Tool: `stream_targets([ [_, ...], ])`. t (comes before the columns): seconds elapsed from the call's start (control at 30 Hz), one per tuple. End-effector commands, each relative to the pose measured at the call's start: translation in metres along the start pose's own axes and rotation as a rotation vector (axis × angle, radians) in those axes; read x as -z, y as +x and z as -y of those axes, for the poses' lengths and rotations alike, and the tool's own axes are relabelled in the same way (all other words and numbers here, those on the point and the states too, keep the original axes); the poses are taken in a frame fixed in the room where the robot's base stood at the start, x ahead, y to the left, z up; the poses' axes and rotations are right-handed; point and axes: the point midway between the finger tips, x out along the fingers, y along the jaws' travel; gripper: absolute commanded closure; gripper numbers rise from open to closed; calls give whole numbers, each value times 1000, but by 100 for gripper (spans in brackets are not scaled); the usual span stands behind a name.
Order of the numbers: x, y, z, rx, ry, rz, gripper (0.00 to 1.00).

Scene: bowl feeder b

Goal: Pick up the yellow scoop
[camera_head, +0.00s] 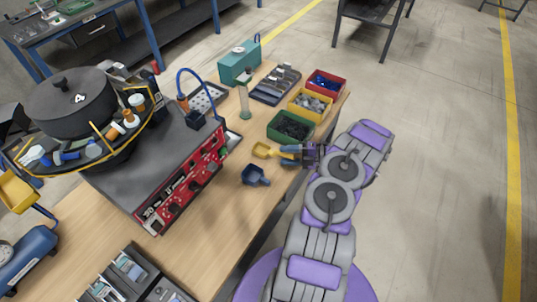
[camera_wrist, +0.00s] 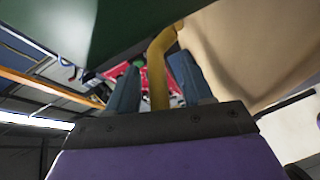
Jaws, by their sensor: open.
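The yellow scoop (camera_head: 261,150) lies on the wooden workbench near its right edge, beside the green bin. My gripper (camera_head: 290,149) reaches in from the right, low at the bench edge, with its fingers at the scoop's handle end. In the wrist view the yellow handle (camera_wrist: 157,75) runs between the two blue-grey fingers of my gripper (camera_wrist: 155,85). The jaws are open, with visible gaps on both sides of the handle. The scoop's bowl end is not clear in the wrist view.
The green bin (camera_head: 290,127) is close behind my fingers, with yellow (camera_head: 310,104) and red (camera_head: 326,84) bins beyond. The bowl feeder (camera_head: 75,110) and its red control panel (camera_head: 183,180) stand to the left.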

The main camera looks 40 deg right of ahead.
Motion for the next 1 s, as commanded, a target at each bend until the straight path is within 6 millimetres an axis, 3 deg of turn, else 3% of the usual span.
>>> stream_targets([
  [0.27, 0, 6, 0, 2, -2, 3, 49],
  [0.8, -1, 6, 0, 2, -2, 3, 100],
  [1.0, -1, 6, -1, 2, -2, 3, 100],
])
